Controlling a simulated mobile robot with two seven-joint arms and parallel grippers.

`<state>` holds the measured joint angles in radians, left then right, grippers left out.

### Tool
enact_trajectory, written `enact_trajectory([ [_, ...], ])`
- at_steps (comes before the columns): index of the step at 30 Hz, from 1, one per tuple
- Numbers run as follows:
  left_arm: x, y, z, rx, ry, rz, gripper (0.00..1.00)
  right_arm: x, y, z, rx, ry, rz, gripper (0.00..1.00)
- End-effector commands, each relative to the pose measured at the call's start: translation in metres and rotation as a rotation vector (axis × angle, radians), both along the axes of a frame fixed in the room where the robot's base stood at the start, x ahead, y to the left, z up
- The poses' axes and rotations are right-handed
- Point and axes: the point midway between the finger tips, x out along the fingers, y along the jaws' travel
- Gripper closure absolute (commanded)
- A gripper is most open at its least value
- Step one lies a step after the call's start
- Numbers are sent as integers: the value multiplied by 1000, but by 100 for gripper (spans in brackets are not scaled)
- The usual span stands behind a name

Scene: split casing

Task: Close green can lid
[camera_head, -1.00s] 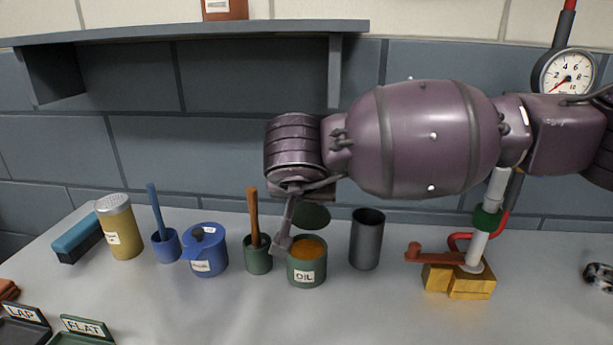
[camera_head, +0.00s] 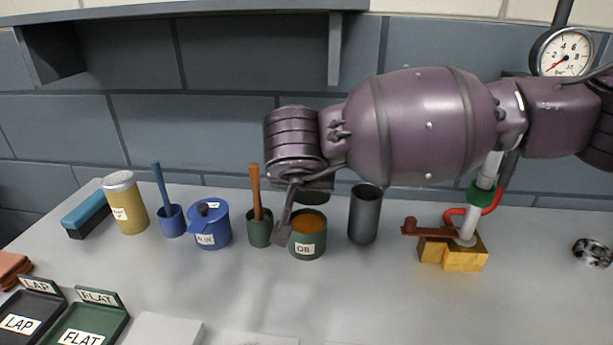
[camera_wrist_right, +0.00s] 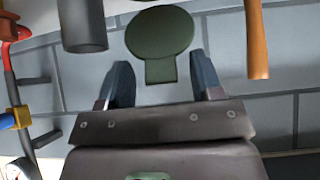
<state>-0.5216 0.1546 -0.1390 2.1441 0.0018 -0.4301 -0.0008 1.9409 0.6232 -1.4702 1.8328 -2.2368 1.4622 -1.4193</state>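The green can (camera_head: 307,247) stands open on the table with orange contents showing and a white label on its front. Its round green lid (camera_head: 314,198) is raised behind the opening, partly hidden by my right gripper. In the right wrist view the lid (camera_wrist_right: 160,33) and its tab show whole, just beyond the fingers. My right gripper (camera_head: 284,235) is at the can's left side; its finger hangs beside the rim. The right wrist view shows both fingers (camera_wrist_right: 161,62) apart with nothing held between them. Whether a finger touches the can I cannot tell. My left gripper is not in view.
A green pot with a wooden handle (camera_head: 259,230) stands close left of the can, and a dark grey cup (camera_head: 365,215) close right. A blue lidded can (camera_head: 209,228) is further left. A valve on a yellow block (camera_head: 465,255) stands right. Trays lie front left.

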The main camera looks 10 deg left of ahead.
Motion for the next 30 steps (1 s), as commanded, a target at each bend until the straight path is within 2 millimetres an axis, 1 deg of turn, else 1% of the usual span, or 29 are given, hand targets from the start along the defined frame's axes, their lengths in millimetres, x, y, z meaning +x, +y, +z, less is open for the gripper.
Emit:
enact_trajectory([
  [7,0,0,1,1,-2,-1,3,1,0,4,1,-6,-1,40],
  [11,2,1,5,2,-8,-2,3,-4,0,10,3,-10,0,40],
  [14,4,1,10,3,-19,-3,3,-12,0,21,3,-13,0,40],
  [21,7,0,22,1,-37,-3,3,-43,0,54,2,-14,1,40],
  [25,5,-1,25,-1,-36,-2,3,-58,0,67,1,-11,1,40],
  [30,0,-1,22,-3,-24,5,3,-70,0,78,2,-8,1,40],
])
